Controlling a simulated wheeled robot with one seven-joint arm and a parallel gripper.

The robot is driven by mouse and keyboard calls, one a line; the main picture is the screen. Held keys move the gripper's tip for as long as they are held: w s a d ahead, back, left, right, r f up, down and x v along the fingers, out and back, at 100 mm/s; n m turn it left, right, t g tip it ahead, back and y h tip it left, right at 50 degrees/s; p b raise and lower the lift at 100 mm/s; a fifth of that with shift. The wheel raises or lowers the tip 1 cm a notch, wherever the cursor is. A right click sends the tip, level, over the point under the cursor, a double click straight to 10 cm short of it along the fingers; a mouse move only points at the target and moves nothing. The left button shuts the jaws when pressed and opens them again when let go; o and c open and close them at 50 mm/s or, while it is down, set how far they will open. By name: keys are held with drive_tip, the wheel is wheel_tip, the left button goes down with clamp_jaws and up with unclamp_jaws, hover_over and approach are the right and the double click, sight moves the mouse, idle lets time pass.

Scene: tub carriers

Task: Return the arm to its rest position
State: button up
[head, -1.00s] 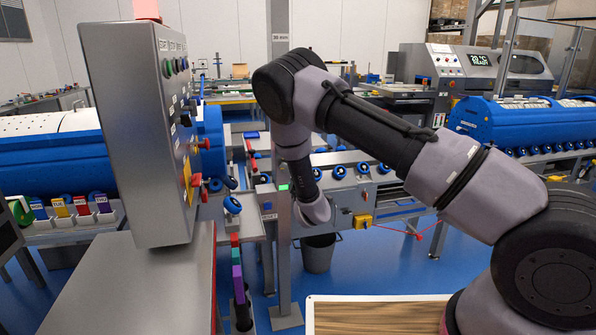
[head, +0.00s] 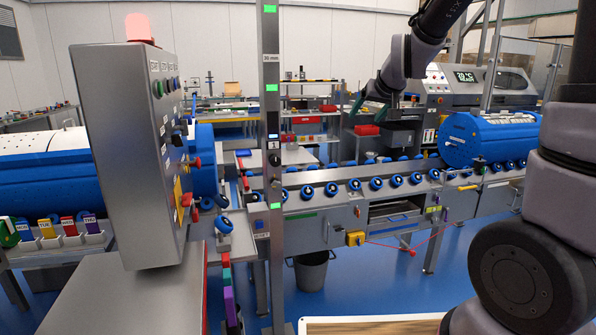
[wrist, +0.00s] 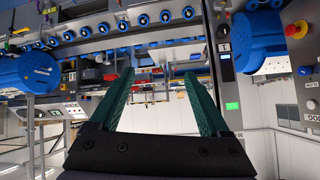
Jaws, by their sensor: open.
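My arm (head: 415,55) is raised at the upper right of the head view, bent at the elbow. My gripper (head: 367,110) hangs at its end, in front of the rear benches in the picture and above the line of the roller conveyor. In the wrist view my gripper (wrist: 159,76) shows two green fingers spread well apart. Nothing is between them and they touch nothing.
A grey control cabinet (head: 112,165) stands at the left. A steel post (head: 272,200) rises near the middle, in front of the roller conveyor (head: 330,225). A blue drum (head: 485,140) is at the right.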

drive_tip(key=s+d+r+m+g, duration=0.1)
drive_tip(key=s+d, duration=0.1)
drive_tip(key=s, duration=0.7)
drive_tip(key=s+d+r+m+g, duration=0.1)
drive_tip(key=s+d+r, duration=0.1)
drive_tip(key=s, duration=0.7)
drive_tip(key=s+d+r+m, duration=0.1)
drive_tip(key=s+m, duration=0.1)
drive_tip(key=s, duration=0.7)
drive_tip(key=shift+d+r+g, duration=0.4)
